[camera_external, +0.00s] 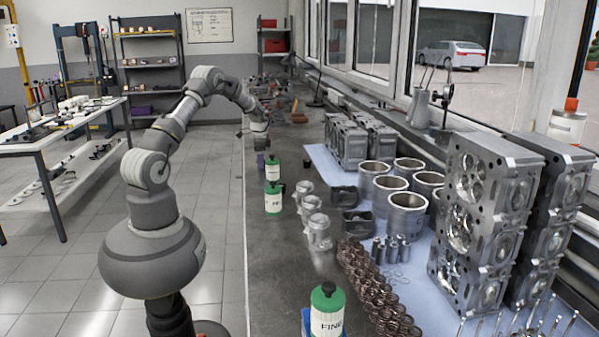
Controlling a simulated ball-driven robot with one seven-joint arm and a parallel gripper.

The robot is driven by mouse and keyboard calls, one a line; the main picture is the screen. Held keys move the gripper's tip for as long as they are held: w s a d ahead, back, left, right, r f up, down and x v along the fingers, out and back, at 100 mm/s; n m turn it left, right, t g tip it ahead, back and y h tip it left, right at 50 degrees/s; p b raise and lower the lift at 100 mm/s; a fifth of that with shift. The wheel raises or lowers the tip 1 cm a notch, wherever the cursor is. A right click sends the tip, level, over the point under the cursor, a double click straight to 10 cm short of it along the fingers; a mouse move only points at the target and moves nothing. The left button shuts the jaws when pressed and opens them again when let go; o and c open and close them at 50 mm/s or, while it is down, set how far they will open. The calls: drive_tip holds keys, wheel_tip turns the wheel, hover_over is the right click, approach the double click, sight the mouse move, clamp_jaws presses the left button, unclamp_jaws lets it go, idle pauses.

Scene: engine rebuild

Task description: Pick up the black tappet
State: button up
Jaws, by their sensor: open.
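I cannot make out a clearly black tappet. A group of small dark grey upright cylinders (391,250), which may be tappets, stands on the bench beside the coil springs. My gripper (260,148) is at the far left edge of the bench, over its surface, well behind and left of these cylinders. It looks open and empty. It is small in the view, so what lies directly beneath it is hard to see.
Green-and-white containers (273,200) stand along the left bench edge, with another (327,312) in front. Silver pistons (318,232), coil springs (375,290), cylinder liners (406,214) and tall engine heads (478,205) crowd the right. Bare bench (285,265) shows front left.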

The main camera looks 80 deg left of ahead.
drive_tip(key=shift+r, duration=0.1)
drive_tip(key=c, duration=1.2)
drive_tip(key=shift+o, duration=0.2)
drive_tip(key=shift+r, duration=0.1)
drive_tip(key=shift+r+p, duration=0.3)
drive_tip(key=shift+r, duration=0.05)
wheel_tip(320, 180, up, 3)
drive_tip(key=shift+s+d+r+p, duration=0.1)
drive_tip(key=shift+p, duration=0.7)
drive_tip(key=s+d+p, duration=0.2)
drive_tip(key=s+d, duration=0.8)
drive_tip(key=d, duration=0.2)
drive_tip(key=shift+r+p, duration=0.3)
drive_tip(key=shift+r, duration=0.15)
